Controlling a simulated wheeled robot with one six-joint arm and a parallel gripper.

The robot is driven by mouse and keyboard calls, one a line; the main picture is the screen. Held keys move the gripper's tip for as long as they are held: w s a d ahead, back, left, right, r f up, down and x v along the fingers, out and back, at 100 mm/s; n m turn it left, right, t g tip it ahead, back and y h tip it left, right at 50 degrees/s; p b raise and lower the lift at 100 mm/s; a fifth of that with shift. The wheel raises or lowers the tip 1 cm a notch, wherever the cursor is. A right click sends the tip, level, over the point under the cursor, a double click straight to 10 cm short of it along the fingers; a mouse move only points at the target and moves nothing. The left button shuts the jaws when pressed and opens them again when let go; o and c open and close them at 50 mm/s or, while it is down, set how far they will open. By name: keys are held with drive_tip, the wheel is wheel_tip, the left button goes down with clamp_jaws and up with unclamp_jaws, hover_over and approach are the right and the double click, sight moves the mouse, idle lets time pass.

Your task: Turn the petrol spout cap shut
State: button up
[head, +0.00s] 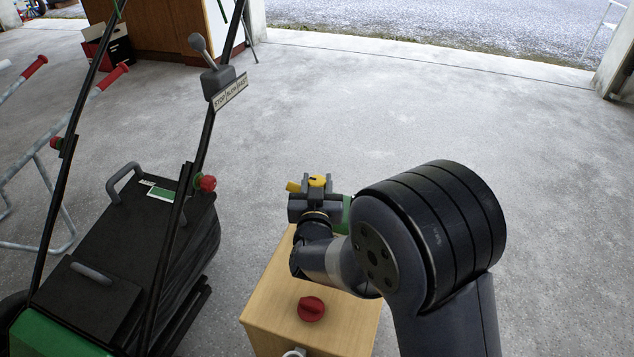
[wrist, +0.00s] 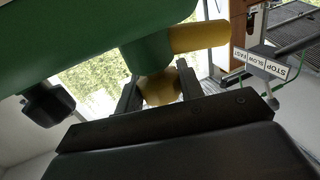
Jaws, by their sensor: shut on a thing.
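The yellow petrol spout cap (head: 317,181) sits above the wooden cabinet in the head view, with a small dark mark on it. A short yellow spout (head: 293,187) sticks out to its left. In the wrist view the yellow cap (wrist: 161,89) is between my two fingers, below a green neck (wrist: 147,55); the yellow spout (wrist: 200,37) points right. My gripper (head: 314,193) is shut on the cap, and its fingers also show in the wrist view (wrist: 160,92). The green can (head: 346,213) is mostly hidden behind my arm.
A red knob (head: 311,309) is on the wooden cabinet (head: 268,318), nearer the camera. A lawn mower (head: 150,240) with tall black handles and a lever (head: 207,60) stands at left. The concrete floor (head: 440,110) beyond is clear.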

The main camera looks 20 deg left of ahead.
drive_tip(key=shift+h, duration=0.3)
drive_tip(key=m+h+p, duration=0.1)
drive_tip(key=h+p, duration=0.1)
drive_tip(key=m+t+h+p, duration=0.1)
drive_tip(key=m+h, duration=0.1)
drive_tip(key=shift+a+r+m+h+p, duration=0.1)
drive_tip(key=shift+r+m+h+p, duration=0.1)
drive_tip(key=shift+m+h+p, duration=0.15)
drive_tip(key=m+h+p, duration=0.1)
drive_tip(key=m+h, duration=0.1)
drive_tip(key=h, duration=0.1)
drive_tip(key=m+h+p, duration=0.2)
drive_tip(key=h, duration=0.2)
drive_tip(key=shift+f+m+g+h, duration=0.15)
drive_tip(key=shift+m+g+h, duration=0.1)
drive_tip(key=shift+m+g, duration=0.1)
drive_tip(key=shift+m+h, duration=0.3)
drive_tip(key=shift+h, duration=0.2)
drive_tip(key=o, duration=1)
drive_tip(key=p+v, duration=0.3)
drive_tip(key=v, duration=0.7)
drive_tip(key=shift+s, duration=0.35)
